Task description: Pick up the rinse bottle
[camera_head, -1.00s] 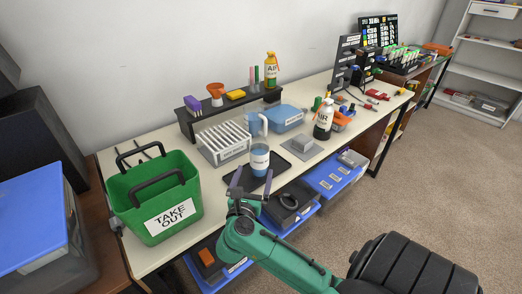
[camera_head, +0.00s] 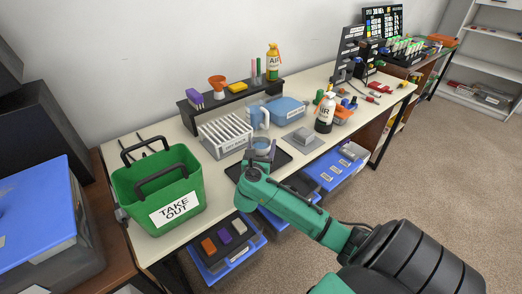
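A blue bottle-like container with a white label band, which I take for the rinse bottle (camera_head: 262,143), stands by the black tray (camera_head: 284,166) on the bench. Only its top part shows; my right gripper hides the rest. My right gripper (camera_head: 261,154) is right at it, with dark fingers on either side. Whether they are pressed on it cannot be told. My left gripper is not in view.
A green take-out basket (camera_head: 160,188) stands left of the arm. Blue drawers (camera_head: 336,172) sit below the bench edge.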

